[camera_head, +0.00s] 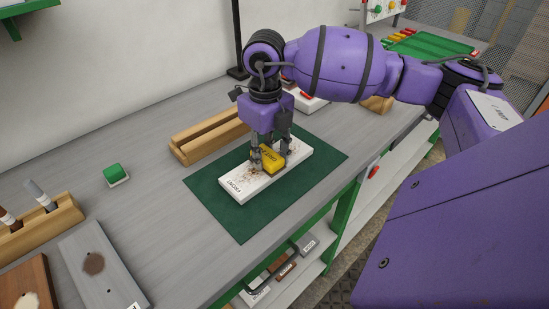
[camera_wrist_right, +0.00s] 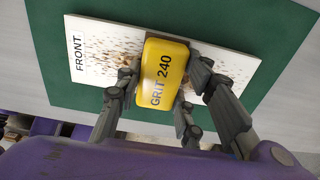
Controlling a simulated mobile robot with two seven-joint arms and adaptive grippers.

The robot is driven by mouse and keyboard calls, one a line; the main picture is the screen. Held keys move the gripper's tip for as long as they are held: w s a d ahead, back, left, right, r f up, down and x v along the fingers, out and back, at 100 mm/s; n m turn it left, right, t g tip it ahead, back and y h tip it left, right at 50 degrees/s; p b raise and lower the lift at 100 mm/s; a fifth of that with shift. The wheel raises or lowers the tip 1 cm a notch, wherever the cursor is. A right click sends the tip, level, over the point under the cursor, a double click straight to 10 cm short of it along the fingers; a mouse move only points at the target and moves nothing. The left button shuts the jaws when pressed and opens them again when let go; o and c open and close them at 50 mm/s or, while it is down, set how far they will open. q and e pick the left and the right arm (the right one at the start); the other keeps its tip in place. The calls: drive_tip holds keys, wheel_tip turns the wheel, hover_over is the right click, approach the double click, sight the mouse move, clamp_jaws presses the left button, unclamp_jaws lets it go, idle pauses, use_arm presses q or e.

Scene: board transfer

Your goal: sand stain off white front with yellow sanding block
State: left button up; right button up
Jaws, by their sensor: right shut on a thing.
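The white front (camera_head: 235,186) lies flat on a green mat (camera_head: 230,215) on the workbench, its label FRONT at the near left end in the head view. Brown specks mark its face around the block; the front also shows in the right wrist view (camera_wrist_right: 105,70). The yellow sanding block (camera_head: 272,158), marked GRIT 240 in the right wrist view (camera_wrist_right: 163,72), is on the front near its middle. My right gripper (camera_head: 268,160) is shut on the block from above, its fingers on either side. My left gripper is not in view.
A wooden rack (camera_head: 205,140) stands behind the mat. A green block (camera_head: 115,173) sits to the left. A grey board (camera_head: 110,265) with a dark stain and a brown wooden board (camera_head: 30,285) lie at the near left, beside a tool holder (camera_head: 45,225). Shelves are below the bench.

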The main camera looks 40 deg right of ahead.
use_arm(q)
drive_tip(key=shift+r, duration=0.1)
use_arm(e)
drive_tip(key=shift+r, duration=0.15)
drive_tip(key=shift+r+p, duration=1.65)
drive_tip(key=shift+r, duration=1.8)
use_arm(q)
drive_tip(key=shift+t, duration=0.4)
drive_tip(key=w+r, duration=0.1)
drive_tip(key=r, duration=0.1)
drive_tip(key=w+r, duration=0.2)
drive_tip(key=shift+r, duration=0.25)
use_arm(e)
drive_tip(key=shift+f, duration=0.1)
